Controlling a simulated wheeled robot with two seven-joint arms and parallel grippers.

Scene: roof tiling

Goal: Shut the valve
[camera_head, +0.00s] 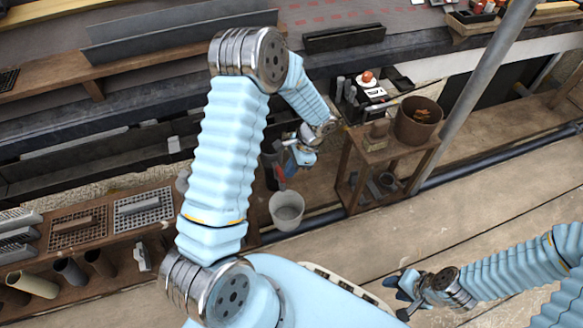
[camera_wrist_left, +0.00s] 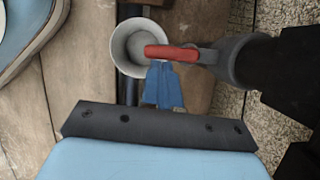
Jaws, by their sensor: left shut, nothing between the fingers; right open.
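In the left wrist view, the valve's red lever (camera_wrist_left: 172,53) points left from a grey pipe fitting (camera_wrist_left: 243,60), roughly in line with it, and its end overlaps the rim of a pale bucket (camera_wrist_left: 122,66). My left gripper (camera_wrist_left: 163,70) is shut and empty. Its blue fingertips are right at the lower side of the lever; I cannot tell whether they touch it. In the head view, my left gripper (camera_head: 283,172) is small and partly hidden above the bucket (camera_head: 287,210), and the lever is hard to make out. My right gripper (camera_head: 404,296) is open and empty, low on the right.
A wooden stand (camera_head: 374,152) with a rusty pot (camera_head: 418,121) is right of the bucket. A rack with tubes (camera_head: 70,272) and grilles (camera_head: 143,209) is at left. The wooden floor (camera_head: 470,225) at right is mostly clear.

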